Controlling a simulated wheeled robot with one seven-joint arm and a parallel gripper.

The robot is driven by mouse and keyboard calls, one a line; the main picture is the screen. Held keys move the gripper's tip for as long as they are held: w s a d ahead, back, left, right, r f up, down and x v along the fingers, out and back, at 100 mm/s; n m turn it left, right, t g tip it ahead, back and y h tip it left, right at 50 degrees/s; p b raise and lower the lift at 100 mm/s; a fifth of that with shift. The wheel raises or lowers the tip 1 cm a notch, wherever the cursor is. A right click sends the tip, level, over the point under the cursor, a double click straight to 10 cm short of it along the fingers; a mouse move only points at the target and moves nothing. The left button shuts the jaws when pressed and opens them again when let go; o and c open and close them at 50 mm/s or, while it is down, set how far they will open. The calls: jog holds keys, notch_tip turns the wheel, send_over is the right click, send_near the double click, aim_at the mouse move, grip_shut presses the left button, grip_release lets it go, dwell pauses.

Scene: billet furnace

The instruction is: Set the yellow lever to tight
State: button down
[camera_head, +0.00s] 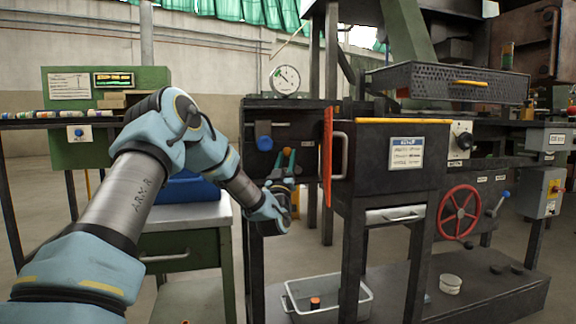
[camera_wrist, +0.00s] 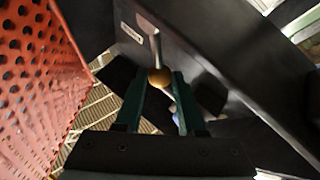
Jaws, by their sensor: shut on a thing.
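In the head view my gripper (camera_head: 285,158) points up and away, between the dark box with a blue knob and the red door edge. The lever cannot be made out clearly there. A small pale label (camera_wrist: 131,33) sits on the panel beside the rod; its words are too small to read.
A red perforated door (camera_wrist: 40,85) stands close on the left in the wrist view; its edge (camera_head: 327,157) is right of my gripper in the head view. A blue knob (camera_head: 264,143) is near on the left. A grey tub (camera_head: 300,307) stands below.

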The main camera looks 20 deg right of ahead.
dwell(0.4)
jog(key=c, duration=0.5)
grip_release()
jog(key=shift+f, duration=0.1)
jog(key=v, duration=1)
jog(key=shift+s+a+f, duration=0.2)
jog(key=shift+s, duration=0.05)
